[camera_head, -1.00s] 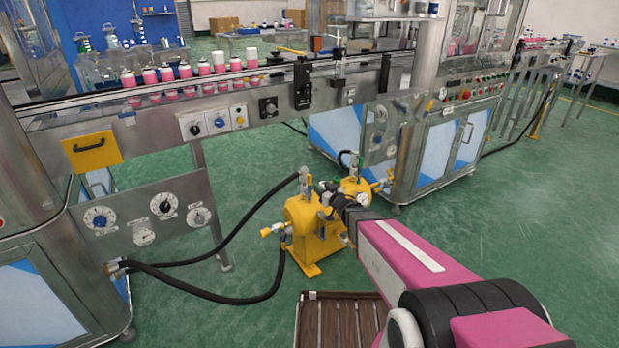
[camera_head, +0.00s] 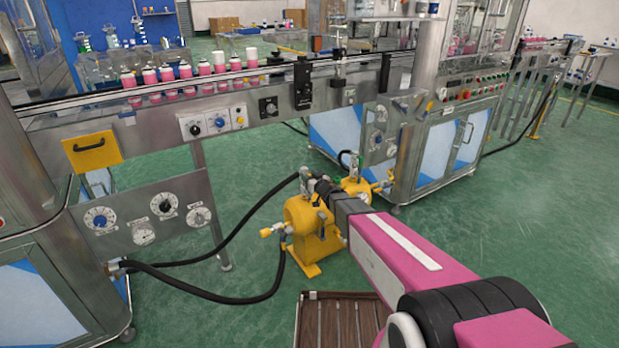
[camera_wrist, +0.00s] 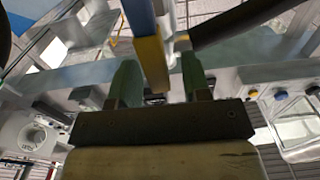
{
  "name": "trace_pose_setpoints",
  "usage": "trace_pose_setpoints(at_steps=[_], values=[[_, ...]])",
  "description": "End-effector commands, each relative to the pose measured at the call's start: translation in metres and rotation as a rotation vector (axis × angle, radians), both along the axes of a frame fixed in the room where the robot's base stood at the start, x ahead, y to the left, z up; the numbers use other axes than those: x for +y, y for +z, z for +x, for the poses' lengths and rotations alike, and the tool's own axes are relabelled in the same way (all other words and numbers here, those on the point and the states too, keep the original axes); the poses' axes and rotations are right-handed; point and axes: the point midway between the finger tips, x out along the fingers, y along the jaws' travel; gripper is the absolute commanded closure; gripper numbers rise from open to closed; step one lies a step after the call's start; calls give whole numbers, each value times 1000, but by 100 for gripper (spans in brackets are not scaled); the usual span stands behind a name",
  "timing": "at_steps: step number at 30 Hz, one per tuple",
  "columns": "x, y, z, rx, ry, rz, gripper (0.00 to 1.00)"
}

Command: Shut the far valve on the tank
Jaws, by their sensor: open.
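The yellow tank (camera_head: 303,215) stands on the green floor with fittings on its top and a brass valve (camera_head: 270,231) on its left side. A second yellow vessel (camera_head: 356,186) is just behind it to the right, with a fitting on its right side. My gripper (camera_head: 314,182) is over the top of the nearer tank, and my wrist hides part of the fittings there. In the wrist view the two green fingers (camera_wrist: 159,80) are apart. A blue and yellow bar (camera_wrist: 150,50) shows between them; I cannot tell whether they touch it. Which valve is which is unclear.
Black hoses (camera_head: 215,292) run from the tank to the left machine panel (camera_head: 150,214). A conveyor (camera_head: 230,85) with pink and white cans crosses behind. A steel cabinet (camera_head: 440,155) stands at right. A slatted pallet (camera_head: 338,325) lies in front. Floor to the right is clear.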

Motion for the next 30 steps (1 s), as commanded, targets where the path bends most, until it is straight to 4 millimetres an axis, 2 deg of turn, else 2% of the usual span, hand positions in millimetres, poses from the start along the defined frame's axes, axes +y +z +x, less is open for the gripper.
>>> trace_pose_setpoints(at_steps=[2, 4, 6, 7, 20, 30], values=[[0, 0, 0, 0, 0, 0, 56], [0, 0, 0, 0, 0, 0, 73], [0, 0, 0, 0, 0, 0, 95], [0, 0, 0, 0, 0, 0, 100], [6, 0, -4, -32, 1, -48, 100], [27, -5, -19, -171, 1, -255, 100]])
